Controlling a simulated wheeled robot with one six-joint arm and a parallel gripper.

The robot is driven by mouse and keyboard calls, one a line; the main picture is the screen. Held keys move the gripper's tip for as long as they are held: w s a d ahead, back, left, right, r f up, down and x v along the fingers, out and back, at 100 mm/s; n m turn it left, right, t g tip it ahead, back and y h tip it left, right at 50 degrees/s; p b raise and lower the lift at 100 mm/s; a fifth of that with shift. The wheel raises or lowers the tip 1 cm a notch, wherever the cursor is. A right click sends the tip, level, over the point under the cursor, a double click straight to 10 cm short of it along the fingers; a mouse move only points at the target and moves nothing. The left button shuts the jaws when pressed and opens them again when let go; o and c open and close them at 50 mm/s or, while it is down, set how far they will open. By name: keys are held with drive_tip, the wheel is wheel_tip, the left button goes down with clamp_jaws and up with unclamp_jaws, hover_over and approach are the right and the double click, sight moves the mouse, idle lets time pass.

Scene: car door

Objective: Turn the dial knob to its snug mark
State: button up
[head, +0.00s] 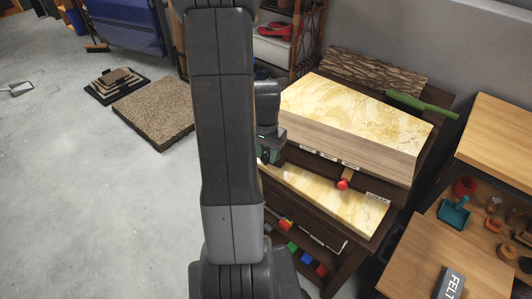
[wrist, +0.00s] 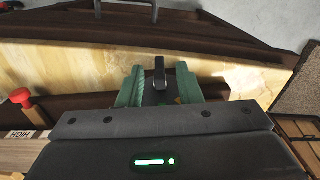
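My gripper (wrist: 160,84) points down at the front of the wooden cabinet, its two green fingers spread apart. A narrow dark upright piece (wrist: 160,73), which looks like the dial knob's grip, stands between the fingers. A gap shows on each side of it, so the fingers do not appear to touch it. In the head view, my gripper (head: 268,157) is at the left end of the cabinet front, partly behind my arm, and the knob cannot be made out. The snug mark is not readable in either view.
A red-knobbed wooden lever (head: 342,184) sticks out right of my gripper, and shows at left in the wrist view (wrist: 20,97). A thick marble-topped block (head: 350,110) stands above. A dark drawer handle (wrist: 127,6) is at the top of the wrist view.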

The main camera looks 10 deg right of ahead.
drive_tip(key=shift+c, duration=0.2)
clamp_jaws()
drive_tip(key=shift+w+a, duration=0.1)
drive_tip(key=shift+w+a+f+g+h+b, duration=0.15)
drive_tip(key=shift+a+g+h+b, duration=0.1)
drive_tip(key=shift+g+h, duration=0.65)
drive_tip(key=shift+w+a+f+g+h+b, duration=0.1)
drive_tip(key=shift+w+g+h+b, duration=0.1)
drive_tip(key=shift+g+h, duration=0.75)
drive_tip(key=shift+w+a+f+g+h+b, duration=0.15)
drive_tip(key=shift+a+g+h+b, duration=0.1)
drive_tip(key=shift+g+h, duration=0.65)
drive_tip(key=shift+h, duration=0.25)
drive_tip(key=shift+o, duration=0.2)
unclamp_jaws()
